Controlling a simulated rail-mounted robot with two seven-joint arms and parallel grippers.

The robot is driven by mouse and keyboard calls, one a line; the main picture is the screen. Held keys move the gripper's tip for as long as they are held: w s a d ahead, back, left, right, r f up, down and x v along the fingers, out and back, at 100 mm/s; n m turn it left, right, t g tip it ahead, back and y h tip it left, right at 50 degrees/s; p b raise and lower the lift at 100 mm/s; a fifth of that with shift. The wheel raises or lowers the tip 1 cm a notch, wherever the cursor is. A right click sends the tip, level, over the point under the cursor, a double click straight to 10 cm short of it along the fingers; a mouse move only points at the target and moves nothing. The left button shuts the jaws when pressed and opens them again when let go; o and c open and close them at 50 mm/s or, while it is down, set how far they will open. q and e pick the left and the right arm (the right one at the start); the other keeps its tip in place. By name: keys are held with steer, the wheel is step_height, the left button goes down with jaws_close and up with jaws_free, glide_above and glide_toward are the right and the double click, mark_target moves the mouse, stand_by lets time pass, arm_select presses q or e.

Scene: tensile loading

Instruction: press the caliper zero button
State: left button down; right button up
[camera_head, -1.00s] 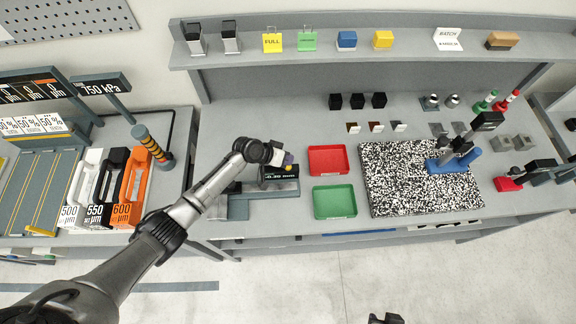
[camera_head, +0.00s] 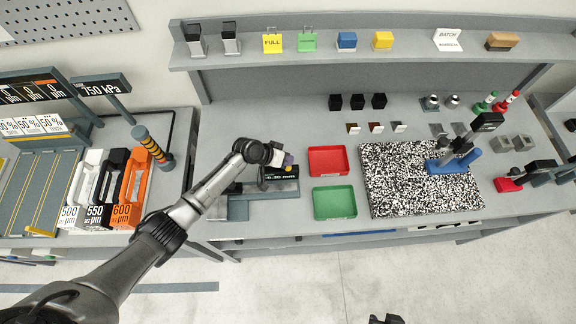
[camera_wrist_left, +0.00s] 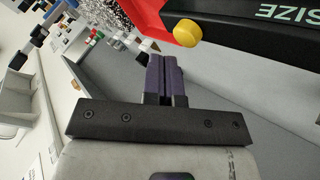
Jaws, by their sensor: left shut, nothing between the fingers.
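The caliper stands at the front left of the middle bench, with a dark display (camera_head: 284,184) showing small figures in mm that are hard to read. In the left wrist view its black housing (camera_wrist_left: 262,30) carries upside-down "SIZE" lettering, and a round yellow button (camera_wrist_left: 187,32) shows near its end. My left gripper (camera_head: 288,160) is over the top of the caliper and partly hides it. In the wrist view its dark purple fingers (camera_wrist_left: 165,68) are together and empty, a little below the yellow button in the picture. I cannot tell whether they touch the caliper.
A red tray (camera_head: 328,147) and a green tray (camera_head: 334,215) lie right of the caliper. Beyond them is a speckled board (camera_head: 390,180) with a blue-based stand (camera_head: 465,162). Black, white and orange blocks stand on the left bench. The bench behind the caliper is clear.

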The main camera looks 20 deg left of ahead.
arm_select(q)
steer(key=shift+f, duration=0.15)
stand_by(0.7)
steer(key=shift+f+b, duration=0.25)
steer(key=shift+b, duration=0.15)
steer(key=shift+f, duration=0.3)
stand_by(0.4)
steer(key=shift+f+b, duration=0.25)
steer(key=shift+b, duration=0.2)
steer(key=shift+r, duration=0.15)
steer(key=shift+r+p, duration=0.8)
steer(key=shift+p, duration=0.05)
